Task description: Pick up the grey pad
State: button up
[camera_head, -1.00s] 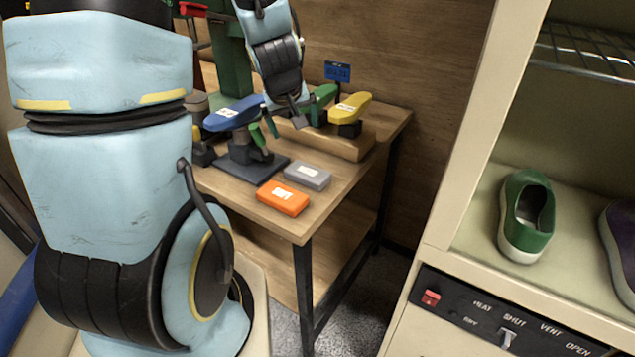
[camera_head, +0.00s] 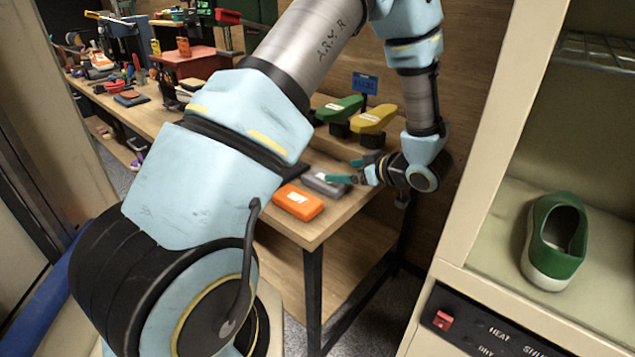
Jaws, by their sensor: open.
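The grey pad (camera_head: 322,185) lies flat on the wooden table, just behind and right of an orange pad (camera_head: 297,202). My gripper (camera_head: 345,170) reaches in from the right, low over the table, with its green-tipped fingers pointing left. The fingers are open and stand close to the grey pad's right end. The near finger overlaps that end in the picture, and I cannot tell whether it touches. Nothing shows between the fingers.
Green (camera_head: 338,108) and yellow (camera_head: 374,120) shoe forms stand behind my gripper, near a blue sign (camera_head: 364,83). A cream cabinet with a green shoe (camera_head: 556,243) is at the right. A cluttered bench runs back left.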

aim_at(322, 176)
jog(key=shift+s+a+f+n+y, duration=0.15)
jog(key=shift+s+f+y, duration=0.1)
jog(key=shift+s+y, duration=0.25)
jog(key=shift+s+a+f+n+y, duration=0.1)
jog(key=shift+s+f+n+y, duration=0.1)
jog(key=shift+s+y, duration=0.3)
jog(key=shift+s+a+f, duration=0.1)
jog(key=shift+a+f, duration=0.15)
jog(key=shift+n+g, duration=0.25)
jog(key=shift+g, duration=0.15)
jog(key=p+x, duration=0.1)
jog(key=x, duration=0.1)
jog(key=p+x, duration=0.1)
jog(key=x, duration=0.1)
jog(key=r+p+x, duration=0.1)
jog(key=x, duration=0.1)
jog(key=shift+w+a, duration=0.15)
jog(key=shift+w, duration=0.05)
jog(key=shift+w+a+f, duration=0.3)
jog(key=shift+w+f, duration=0.05)
jog(key=shift+c, duration=0.4)
jog(key=c, duration=1.3)
